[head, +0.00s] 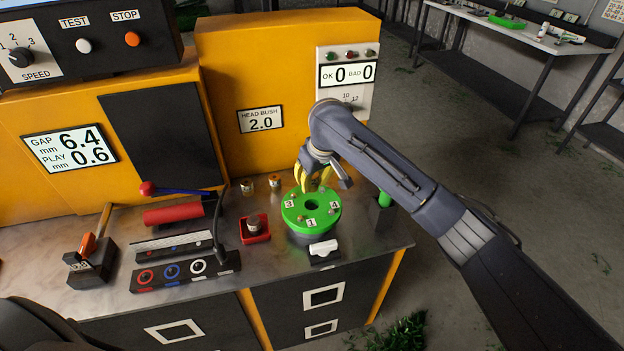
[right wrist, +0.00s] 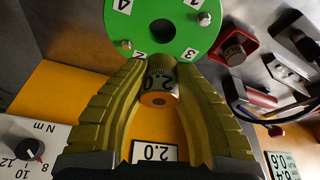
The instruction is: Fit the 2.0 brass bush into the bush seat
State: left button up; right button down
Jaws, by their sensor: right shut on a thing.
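My right gripper (head: 318,178) has yellow fingers and is over the far edge of the green disc (head: 296,212). In the right wrist view its fingers (right wrist: 158,85) are shut on a small bush (right wrist: 159,76) with a 2.0 label and a copper-coloured end with a dark hole. The bush is beside the disc edge near number 2; contact cannot be told. The disc has a dark round hole (head: 311,205) in its middle, with numbers and small pins around it. I cannot tell for sure which opening is the bush seat. My left gripper is not in view.
Two small labelled bushes (head: 247,186) (head: 275,183) stand behind the disc's left side. A red tray (head: 255,236) with a dark cylinder sits left of the disc. The yellow machine (head: 285,60) with a HEAD BUSH 2.0 sign (head: 260,119) rises behind.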

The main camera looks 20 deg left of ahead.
aim_at(314, 190)
jog(key=shift+f, duration=2.8)
jog(key=shift+f, duration=1.25)
jog(key=c, duration=1.1)
grip_release()
jog(key=shift+f, duration=0.1)
jog(key=v, duration=1.2)
jog(key=shift+w, duration=0.15)
